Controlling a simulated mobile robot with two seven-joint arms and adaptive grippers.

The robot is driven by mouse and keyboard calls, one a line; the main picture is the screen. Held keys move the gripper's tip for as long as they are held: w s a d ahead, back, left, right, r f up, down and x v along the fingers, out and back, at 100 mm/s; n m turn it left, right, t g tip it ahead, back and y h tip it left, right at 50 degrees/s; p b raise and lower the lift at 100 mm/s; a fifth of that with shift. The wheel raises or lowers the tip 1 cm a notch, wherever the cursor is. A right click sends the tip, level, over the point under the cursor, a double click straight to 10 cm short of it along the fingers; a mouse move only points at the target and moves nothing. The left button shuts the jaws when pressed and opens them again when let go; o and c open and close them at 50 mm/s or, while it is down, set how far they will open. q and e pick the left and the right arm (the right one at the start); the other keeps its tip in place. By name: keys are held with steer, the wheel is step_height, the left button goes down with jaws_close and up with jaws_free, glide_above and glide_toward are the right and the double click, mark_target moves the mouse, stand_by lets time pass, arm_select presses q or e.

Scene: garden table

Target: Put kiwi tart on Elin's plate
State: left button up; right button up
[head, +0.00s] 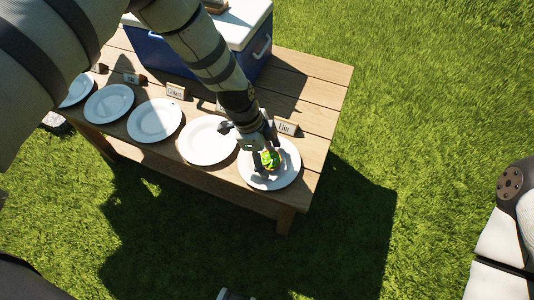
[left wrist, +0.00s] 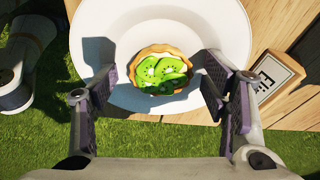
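The kiwi tart (head: 271,158), a round pastry with green kiwi slices, is on the white plate (head: 288,177) beside the card reading Elin (head: 286,128). In the left wrist view the tart (left wrist: 160,72) lies on Elin's plate (left wrist: 233,30), near the rim closest to the gripper. My left gripper (left wrist: 159,88) is open, with one finger on each side of the tart and a visible gap to it. In the head view the left gripper (head: 266,152) points down over the plate and partly hides the tart.
Several empty white plates (head: 155,120) with name cards stand in a row to the left on the wooden table (head: 318,90). A blue cooler with a white lid (head: 240,22) stands behind them. Elin's plate is near the table's front right corner, with grass beyond.

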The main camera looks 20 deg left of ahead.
arm_select(q)
steer(key=w+p+v, duration=0.1)
steer(key=p+v, duration=0.1)
steer(key=v, duration=1)
steer(key=s+f+n+g, duration=0.1)
steer(key=s+f+n, duration=0.25)
steer(key=s, duration=0.35)
steer(key=s+a+f+n+g+y, duration=0.1)
steer(key=s+f+n, duration=0.1)
steer(key=s+f, duration=0.35)
steer(key=s+f+n+g, duration=0.1)
steer(key=s+f+n, duration=0.1)
steer(key=s, duration=0.7)
steer(key=s+a+r+n+g+y, duration=0.1)
steer(key=s+n, duration=0.3)
steer(key=s, duration=0.7)
steer(key=s+a+r+n+g+y, duration=0.1)
steer(key=s+a+n, duration=0.3)
steer(key=s, duration=0.8)
steer(key=shift+r+n+g, duration=0.2)
steer(key=shift+n+g, duration=0.1)
steer(key=shift+n, duration=0.35)
arm_select(e)
steer(key=shift+w+r+t, duration=0.15)
steer(key=shift+w+r, duration=0.25)
steer(key=shift+r, duration=0.2)
steer(key=shift+w+r+t, duration=0.15)
steer(key=shift+w+r, duration=0.25)
steer(key=shift+r, duration=0.15)
